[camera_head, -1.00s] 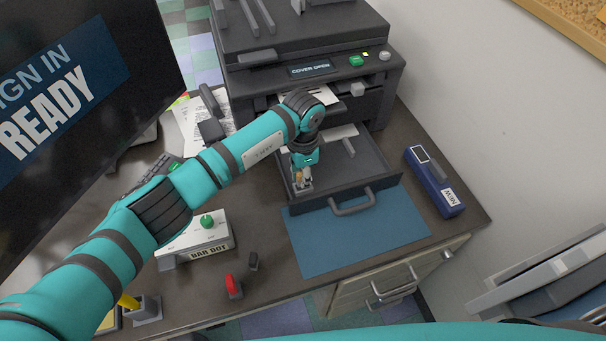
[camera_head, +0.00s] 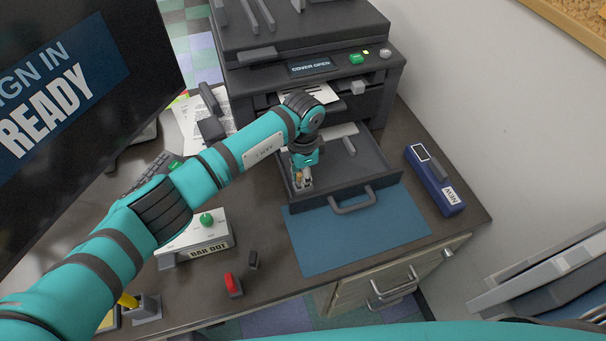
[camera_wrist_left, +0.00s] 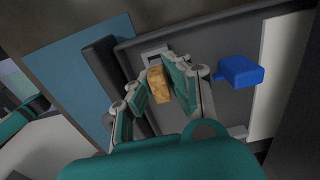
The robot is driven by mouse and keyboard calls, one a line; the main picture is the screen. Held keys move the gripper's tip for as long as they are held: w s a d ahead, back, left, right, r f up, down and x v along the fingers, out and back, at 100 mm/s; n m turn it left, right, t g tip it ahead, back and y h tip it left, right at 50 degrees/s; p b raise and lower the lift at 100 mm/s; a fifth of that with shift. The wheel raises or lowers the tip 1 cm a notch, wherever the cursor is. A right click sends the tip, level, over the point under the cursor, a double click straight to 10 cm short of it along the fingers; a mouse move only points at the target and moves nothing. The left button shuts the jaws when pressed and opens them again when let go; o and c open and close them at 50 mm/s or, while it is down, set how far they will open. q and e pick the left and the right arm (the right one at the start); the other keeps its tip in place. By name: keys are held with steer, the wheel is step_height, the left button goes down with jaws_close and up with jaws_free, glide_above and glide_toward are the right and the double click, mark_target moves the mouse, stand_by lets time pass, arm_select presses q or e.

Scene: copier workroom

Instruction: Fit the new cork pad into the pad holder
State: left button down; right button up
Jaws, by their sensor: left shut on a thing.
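The cork pad (camera_wrist_left: 158,86) is a small tan block between the fingers of my left gripper (camera_wrist_left: 156,80) in the left wrist view. The gripper is shut on it. In the head view my left gripper (camera_head: 301,180) points down inside the front left corner of the copier's open drawer (camera_head: 375,184). A light grey frame, seemingly the pad holder (camera_wrist_left: 154,53), lies just beyond the pad's far end. I cannot tell whether the pad touches it or is in it. My right gripper is not in view.
A blue block (camera_wrist_left: 240,72) sits in the drawer close to one finger. The drawer walls stand close around the gripper. A blue mat (camera_head: 355,240) lies clear before the drawer. A dark blue box marked NEW (camera_head: 436,185) stands to the right.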

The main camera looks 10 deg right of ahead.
arm_select(q)
steer(key=shift+f+b, duration=0.3)
steer(key=shift+f, duration=0.2)
steer(key=c, duration=1.2)
jaws_free()
step_height(320, 180, up, 12)
steer(key=shift+f, duration=0.1)
